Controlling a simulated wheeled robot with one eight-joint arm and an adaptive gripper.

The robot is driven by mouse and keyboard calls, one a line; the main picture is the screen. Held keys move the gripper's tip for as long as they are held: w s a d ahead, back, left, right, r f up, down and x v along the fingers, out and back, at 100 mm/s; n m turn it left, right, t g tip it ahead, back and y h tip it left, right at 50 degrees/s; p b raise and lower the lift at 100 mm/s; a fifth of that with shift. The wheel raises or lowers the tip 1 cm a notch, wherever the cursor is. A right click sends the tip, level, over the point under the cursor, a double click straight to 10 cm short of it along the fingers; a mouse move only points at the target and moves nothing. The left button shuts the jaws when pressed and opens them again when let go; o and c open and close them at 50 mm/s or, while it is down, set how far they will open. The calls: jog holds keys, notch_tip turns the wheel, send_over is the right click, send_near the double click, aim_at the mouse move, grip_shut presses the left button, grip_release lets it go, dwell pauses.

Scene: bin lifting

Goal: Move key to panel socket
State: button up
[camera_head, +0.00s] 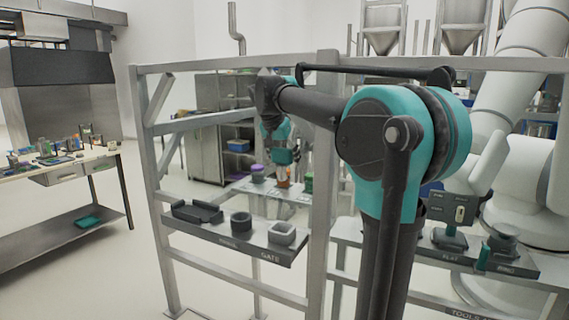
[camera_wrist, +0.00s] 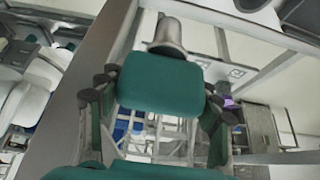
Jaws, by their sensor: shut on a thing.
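My gripper (camera_wrist: 158,105) is shut on a teal block with a grey rounded metal end, which I take to be the key (camera_wrist: 160,82). Its dark-jointed fingers stand on both sides of the block. In the head view my gripper (camera_head: 282,150) hangs beyond the frame rail, above and behind the grey shelf; the key is too small to separate from the teal fingers there. The front shelf (camera_head: 262,247) carries the labels PANEL and GATE.
A dark cradle (camera_head: 197,212) sits at the shelf's left end. Metal frame posts (camera_head: 323,150) and rails surround the shelf. A rear table (camera_head: 262,190) holds purple, orange and green items. A right-hand shelf (camera_head: 515,263) holds fixtures. A workbench (camera_head: 75,165) stands left.

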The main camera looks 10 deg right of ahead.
jog(key=shift+r, duration=1.65)
